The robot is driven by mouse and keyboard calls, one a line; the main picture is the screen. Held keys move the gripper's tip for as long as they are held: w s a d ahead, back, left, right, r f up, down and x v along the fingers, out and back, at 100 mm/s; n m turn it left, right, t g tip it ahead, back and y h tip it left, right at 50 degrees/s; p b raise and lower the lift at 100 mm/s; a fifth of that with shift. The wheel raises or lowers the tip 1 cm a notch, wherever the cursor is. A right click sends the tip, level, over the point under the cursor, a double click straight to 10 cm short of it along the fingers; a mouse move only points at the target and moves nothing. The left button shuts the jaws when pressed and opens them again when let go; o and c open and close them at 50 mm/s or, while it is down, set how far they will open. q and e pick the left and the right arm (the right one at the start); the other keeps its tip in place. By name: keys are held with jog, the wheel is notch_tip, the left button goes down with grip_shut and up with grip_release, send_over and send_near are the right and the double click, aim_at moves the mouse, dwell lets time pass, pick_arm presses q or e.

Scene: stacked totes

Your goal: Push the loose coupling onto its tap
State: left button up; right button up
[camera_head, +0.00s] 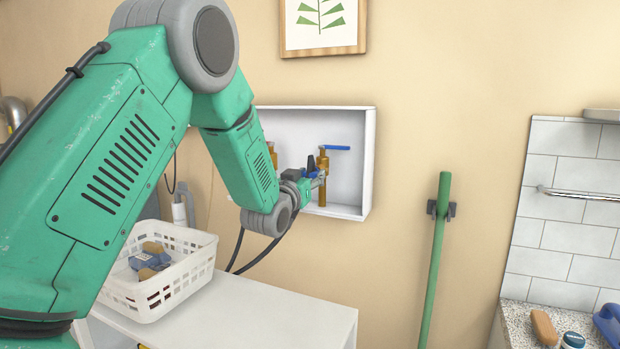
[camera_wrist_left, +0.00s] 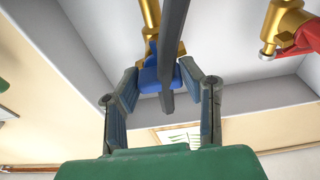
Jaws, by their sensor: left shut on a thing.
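The white wall box (camera_head: 345,115) holds a brass tap (camera_head: 322,165) with a blue lever (camera_head: 336,148). My left gripper (camera_head: 316,178) is at this tap, and its fingers show from close by in the left wrist view (camera_wrist_left: 166,74). My right gripper is not in view.
A second brass tap (camera_wrist_left: 280,22) with a red lever (camera_wrist_left: 302,40) stands in the box, mostly behind my arm in the head view. A white basket (camera_head: 190,277) with several items sits on a white cabinet (camera_head: 260,312). A green pole (camera_head: 436,250) hangs on the wall.

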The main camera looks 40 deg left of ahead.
pick_arm(q)
jog(key=shift+w, duration=0.25)
jog(key=shift+w+a, duration=0.15)
jog(key=shift+w, duration=0.05)
jog(key=o, duration=1.2)
jog(key=shift+o, duration=0.2)
jog(key=shift+s, duration=0.1)
jog(key=v, duration=1.1)
jog(key=shift+s+f, duration=0.2)
jog(key=shift+s, duration=0.05)
